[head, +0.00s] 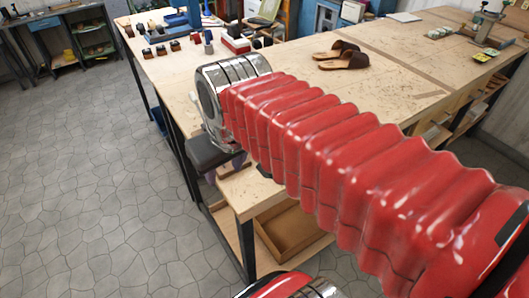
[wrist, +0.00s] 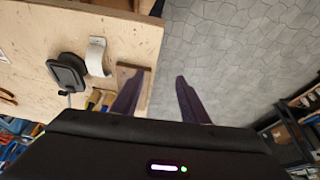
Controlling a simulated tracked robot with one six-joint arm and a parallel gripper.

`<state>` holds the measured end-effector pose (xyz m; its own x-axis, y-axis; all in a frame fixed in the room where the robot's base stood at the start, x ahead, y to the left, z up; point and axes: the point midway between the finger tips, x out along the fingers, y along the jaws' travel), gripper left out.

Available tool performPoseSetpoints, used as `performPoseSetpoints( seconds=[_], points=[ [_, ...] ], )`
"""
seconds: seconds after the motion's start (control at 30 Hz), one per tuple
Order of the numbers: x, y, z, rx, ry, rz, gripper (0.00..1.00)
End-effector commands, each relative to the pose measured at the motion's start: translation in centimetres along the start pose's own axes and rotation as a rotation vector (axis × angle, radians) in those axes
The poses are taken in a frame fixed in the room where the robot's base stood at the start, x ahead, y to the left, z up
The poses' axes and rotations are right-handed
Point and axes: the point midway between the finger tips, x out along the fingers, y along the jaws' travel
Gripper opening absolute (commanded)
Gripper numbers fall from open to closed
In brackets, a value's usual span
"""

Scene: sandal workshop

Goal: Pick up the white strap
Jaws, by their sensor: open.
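The white strap (wrist: 97,57) is a short, pale, curved band on the light wooden table (wrist: 40,35) in the wrist view. It lies between a black oval-topped object (wrist: 67,72) and a brown wooden block (wrist: 132,73). My gripper (wrist: 155,78) is open, with two dark purple fingers and nothing between them. The strap is up and to the left of the fingers, apart from them. The left finger overlaps the block in the picture, and the right finger shows against the floor. In the head view my gripper (head: 226,168) is partly hidden at the table's near edge, and I cannot make out the strap.
Brown sandals (head: 343,58) lie farther back on the table in the head view. Small tools and blocks (head: 162,48) stand at its far left. The grey stone floor (head: 80,190) on the left is clear.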

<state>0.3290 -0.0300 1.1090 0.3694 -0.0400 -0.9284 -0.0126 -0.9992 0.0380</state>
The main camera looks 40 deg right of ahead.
Motion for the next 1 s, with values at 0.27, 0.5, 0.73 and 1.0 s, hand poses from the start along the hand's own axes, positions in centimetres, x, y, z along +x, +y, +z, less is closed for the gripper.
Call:
performPoseSetpoints(
  seconds=[0.27, 0.5, 0.73, 1.0],
  points=[
    [-0.2, 3.7, -3.2, 0.001, -0.107, 0.016, 0.41],
    [-0.1, 7.3, -5.5, 0.001, -0.195, 0.014, 0.41],
    [0.5, 11.1, -7.3, 0.005, -0.277, 0.0, 0.41],
    [1.2, 15.3, -8.6, 0.007, -0.357, -0.027, 0.41]
  ],
)
